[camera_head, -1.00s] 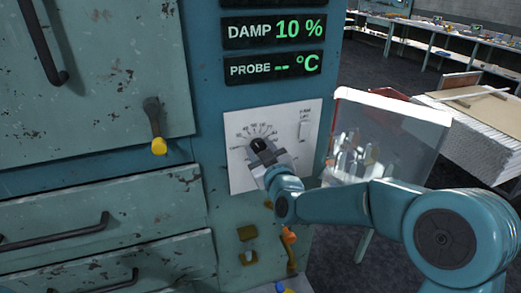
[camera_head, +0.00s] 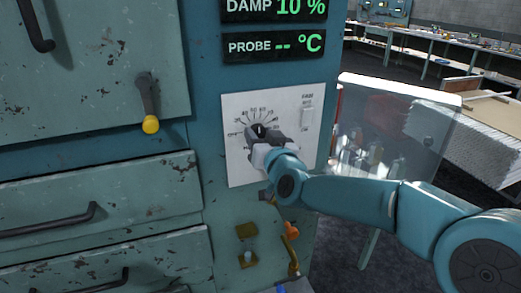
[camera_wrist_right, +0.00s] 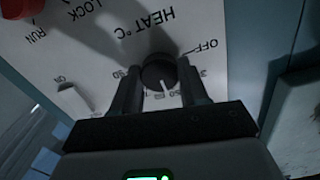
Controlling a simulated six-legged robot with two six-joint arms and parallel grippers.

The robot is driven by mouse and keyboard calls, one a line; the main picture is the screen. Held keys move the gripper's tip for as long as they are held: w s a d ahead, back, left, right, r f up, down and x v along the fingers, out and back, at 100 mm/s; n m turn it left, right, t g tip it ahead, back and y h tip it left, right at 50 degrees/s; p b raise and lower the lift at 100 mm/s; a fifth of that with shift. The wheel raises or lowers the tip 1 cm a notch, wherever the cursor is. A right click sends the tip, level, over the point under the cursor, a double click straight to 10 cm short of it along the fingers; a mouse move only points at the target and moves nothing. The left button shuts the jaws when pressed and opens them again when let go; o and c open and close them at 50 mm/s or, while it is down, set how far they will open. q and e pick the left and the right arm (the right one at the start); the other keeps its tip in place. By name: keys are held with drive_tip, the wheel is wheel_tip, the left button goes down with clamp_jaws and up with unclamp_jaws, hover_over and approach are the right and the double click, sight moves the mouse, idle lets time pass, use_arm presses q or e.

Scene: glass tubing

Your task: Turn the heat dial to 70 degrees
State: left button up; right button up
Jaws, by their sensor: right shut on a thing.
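The heat dial (camera_head: 260,130) is a black knob on a white panel plate (camera_head: 235,165) with a fan of numbers. In the right wrist view the dial (camera_wrist_right: 158,69) sits between the two dark fingers of my right gripper (camera_wrist_right: 160,88), which is shut on it. A white mark on the knob points toward the gripper's palm, near what looks like 50; the exact reading is unclear. In the head view my right gripper (camera_head: 263,139) covers the lower part of the dial. My left gripper is not in view.
A FAN switch (camera_head: 307,118) is at the plate's upper right. Displays (camera_head: 275,45) are above. A yellow-tipped lever (camera_head: 149,105) and drawers are at left. An orange-tipped valve (camera_head: 291,232) is below. A clear screen (camera_head: 400,125) stands at right, behind my arm.

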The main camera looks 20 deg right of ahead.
drive_tip(key=m+b, duration=0.3)
drive_tip(key=m, duration=0.1)
drive_tip(key=shift+f+m+b, duration=0.15)
drive_tip(key=shift+m+b, duration=0.15)
drive_tip(key=shift+b, duration=0.1)
drive_tip(key=shift+m+b, duration=1.25)
drive_tip(key=shift+m, duration=1.05)
drive_tip(key=o, duration=1.1)
drive_tip(key=shift+d+r, duration=0.1)
drive_tip(key=shift+r, duration=0.1)
drive_tip(key=shift+c, duration=0.2)
drive_tip(key=s, duration=1.6)
drive_tip(key=shift+s+d, duration=0.2)
drive_tip(key=shift+d, duration=0.05)
